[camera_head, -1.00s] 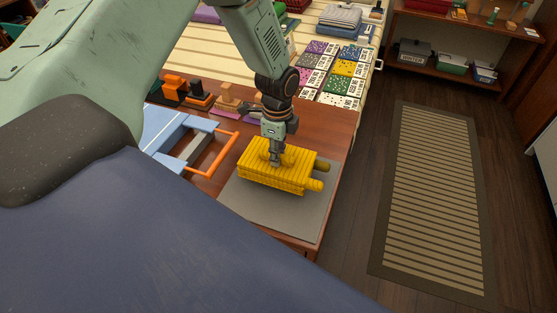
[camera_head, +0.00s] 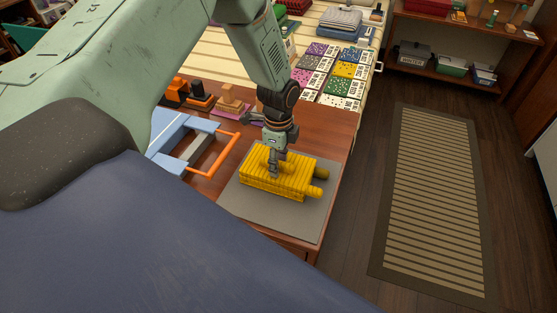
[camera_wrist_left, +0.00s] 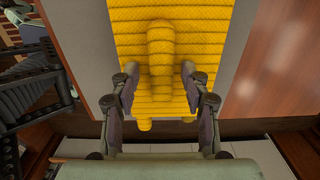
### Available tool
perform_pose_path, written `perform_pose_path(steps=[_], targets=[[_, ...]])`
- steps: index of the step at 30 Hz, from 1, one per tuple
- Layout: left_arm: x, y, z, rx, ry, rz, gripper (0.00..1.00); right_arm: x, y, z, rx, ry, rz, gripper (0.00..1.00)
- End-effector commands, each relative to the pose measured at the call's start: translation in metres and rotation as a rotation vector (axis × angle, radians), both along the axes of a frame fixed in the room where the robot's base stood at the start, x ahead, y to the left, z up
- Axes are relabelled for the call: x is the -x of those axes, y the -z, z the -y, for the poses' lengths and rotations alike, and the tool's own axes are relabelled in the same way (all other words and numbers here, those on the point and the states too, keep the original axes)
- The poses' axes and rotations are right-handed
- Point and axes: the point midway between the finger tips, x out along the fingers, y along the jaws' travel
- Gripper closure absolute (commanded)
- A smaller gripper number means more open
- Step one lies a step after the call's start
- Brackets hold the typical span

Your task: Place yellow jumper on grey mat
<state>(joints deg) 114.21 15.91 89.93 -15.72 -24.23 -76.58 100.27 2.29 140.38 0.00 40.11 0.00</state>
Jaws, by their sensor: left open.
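The yellow jumper (camera_head: 282,182), folded and ribbed, lies on the grey mat (camera_head: 262,212) on the wooden table. Two rolled ends of it stick out on the right. My left gripper (camera_head: 273,172) points down at the jumper's top. In the left wrist view, the jumper (camera_wrist_left: 205,30) fills the upper middle, with a raised roll (camera_wrist_left: 161,50) between the fingers. The left gripper (camera_wrist_left: 160,85) is open there, one finger on each side of the roll. I cannot tell whether the fingers touch it. The grey mat also shows beside the jumper (camera_wrist_left: 80,40). My right gripper is not in view.
A blue frame with an orange handle (camera_head: 222,155) lies left of the mat. Small wooden and dark blocks (camera_head: 200,98) stand behind it. A striped floor mat (camera_head: 437,195) is at the right.

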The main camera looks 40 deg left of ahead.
Motion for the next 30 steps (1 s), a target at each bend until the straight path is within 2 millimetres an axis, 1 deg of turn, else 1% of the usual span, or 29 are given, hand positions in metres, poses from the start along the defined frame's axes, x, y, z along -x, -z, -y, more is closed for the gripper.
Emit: perform_pose_path(steps=[2,5,8,15,19,24,30], targets=[[0.0,-0.003,0.0,0.0,0.0,0.001,0.54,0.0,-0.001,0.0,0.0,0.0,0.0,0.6],[-0.001,-0.013,0.0,0.001,0.0,0.002,0.54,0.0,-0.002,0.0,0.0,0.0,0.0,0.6],[-0.001,-0.031,0.0,0.001,-0.001,0.004,0.54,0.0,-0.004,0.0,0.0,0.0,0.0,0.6],[-0.001,-0.081,0.0,0.001,0.0,0.004,0.54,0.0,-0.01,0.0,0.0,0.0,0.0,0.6],[-0.001,-0.102,0.0,0.001,-0.001,0.003,0.54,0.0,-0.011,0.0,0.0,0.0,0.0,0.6],[0.0,-0.117,0.0,0.001,0.0,0.001,0.54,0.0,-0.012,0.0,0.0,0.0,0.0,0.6],[0.001,-0.119,0.0,0.001,-0.003,-0.002,0.54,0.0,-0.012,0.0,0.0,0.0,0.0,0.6]])
